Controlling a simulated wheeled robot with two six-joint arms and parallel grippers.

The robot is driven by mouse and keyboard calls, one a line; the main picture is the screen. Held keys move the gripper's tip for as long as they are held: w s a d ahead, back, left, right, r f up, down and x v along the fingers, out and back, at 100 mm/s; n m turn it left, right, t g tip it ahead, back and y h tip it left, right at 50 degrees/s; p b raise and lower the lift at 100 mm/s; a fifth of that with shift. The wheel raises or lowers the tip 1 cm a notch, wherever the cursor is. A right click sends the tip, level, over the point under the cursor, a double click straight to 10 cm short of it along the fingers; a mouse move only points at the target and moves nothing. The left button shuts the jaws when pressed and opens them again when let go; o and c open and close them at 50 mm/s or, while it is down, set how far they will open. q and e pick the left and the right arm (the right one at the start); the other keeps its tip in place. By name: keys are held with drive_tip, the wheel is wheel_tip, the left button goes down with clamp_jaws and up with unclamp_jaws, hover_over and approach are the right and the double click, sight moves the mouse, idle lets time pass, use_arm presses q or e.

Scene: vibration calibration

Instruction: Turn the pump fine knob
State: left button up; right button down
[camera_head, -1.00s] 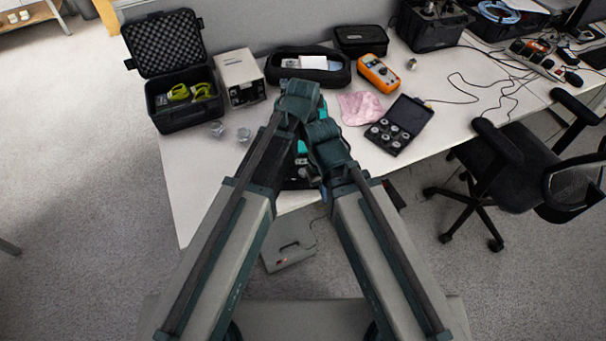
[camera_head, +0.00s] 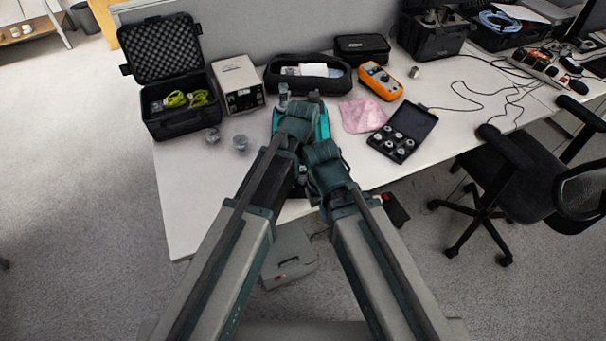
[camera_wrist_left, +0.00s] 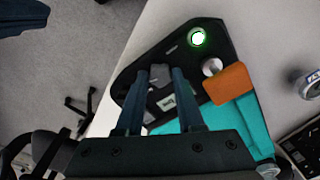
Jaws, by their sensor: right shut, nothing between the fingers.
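The teal pump (camera_head: 323,122) sits near the table's front edge in the head view, mostly hidden behind my arms. In the left wrist view its teal body (camera_wrist_left: 254,122) carries a black panel with a green-lit round part (camera_wrist_left: 198,37), a silver round knob (camera_wrist_left: 211,67) and an orange block (camera_wrist_left: 230,83). I cannot tell which knob is the fine one. My left gripper (camera_wrist_left: 157,103) is open, its fingers apart over the black panel and left of the silver knob, with nothing held. My right gripper (camera_head: 303,174) is shut and empty, lower, mostly hidden by the arms.
A black case (camera_head: 182,124), a white box instrument (camera_head: 239,84), a black pouch (camera_head: 308,74), an orange multimeter (camera_head: 380,80), a pink cloth (camera_head: 362,115) and a black fittings case (camera_head: 402,131) surround the pump. An office chair (camera_head: 520,175) stands at the right.

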use_arm(q)
clamp_jaws()
drive_tip(key=shift+n, duration=1.1)
drive_tip(key=o, duration=0.5)
unclamp_jaws()
drive_tip(key=shift+r, duration=0.1)
